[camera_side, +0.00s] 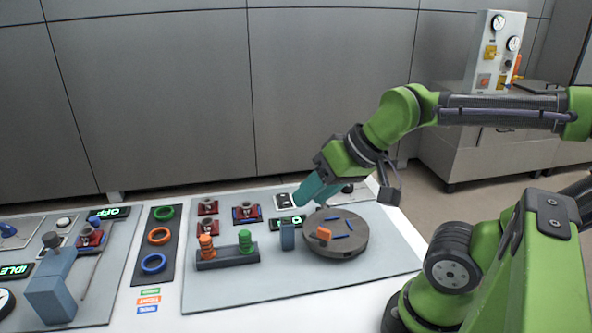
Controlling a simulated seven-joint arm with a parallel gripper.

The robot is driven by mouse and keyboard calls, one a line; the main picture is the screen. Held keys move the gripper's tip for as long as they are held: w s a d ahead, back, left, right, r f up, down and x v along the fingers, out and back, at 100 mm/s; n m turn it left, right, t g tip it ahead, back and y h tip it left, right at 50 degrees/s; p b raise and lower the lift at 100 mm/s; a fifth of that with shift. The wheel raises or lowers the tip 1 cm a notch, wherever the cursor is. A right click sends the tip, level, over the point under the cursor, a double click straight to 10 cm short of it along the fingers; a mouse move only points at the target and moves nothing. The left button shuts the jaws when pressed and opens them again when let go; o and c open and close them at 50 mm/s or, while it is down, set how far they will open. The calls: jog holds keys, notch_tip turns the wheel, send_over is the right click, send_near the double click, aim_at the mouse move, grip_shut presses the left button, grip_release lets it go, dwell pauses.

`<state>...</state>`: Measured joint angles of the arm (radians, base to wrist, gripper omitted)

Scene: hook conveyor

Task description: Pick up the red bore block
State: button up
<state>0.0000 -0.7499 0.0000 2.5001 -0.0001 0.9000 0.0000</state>
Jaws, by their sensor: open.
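A small orange-red block (322,234) sits on the left part of a round grey disc (345,247). It is the likeliest red bore block, but it is too small to show a bore. Several blue bars (341,236) lie on the disc beside it. My gripper (307,197), with teal fingers, is tilted down to the left, above and behind the disc's left side. It is open, apart from the block, and nothing shows between its fingers.
A grey-blue upright block (288,236) stands just left of the disc. Further left is a dark rack (228,258) with orange and green stacked pieces. Red-based fixtures (247,213) and a green-lit display (287,224) stand behind. The panel's front right is clear.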

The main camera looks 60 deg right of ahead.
jog(key=o, duration=0.5)
jog(key=shift+c, duration=0.2)
jog(key=n+g+h, duration=0.2)
jog(key=n+g, duration=0.5)
jog(key=n, duration=0.6)
send_over(245, 203)
notch_tip(245, 203, down, 6)
jog(key=f, duration=1.1)
jog(key=a+f, duration=0.1)
jog(key=f, duration=0.4)
jog(key=shift+s+f, duration=0.2)
jog(key=shift+s, duration=0.2)
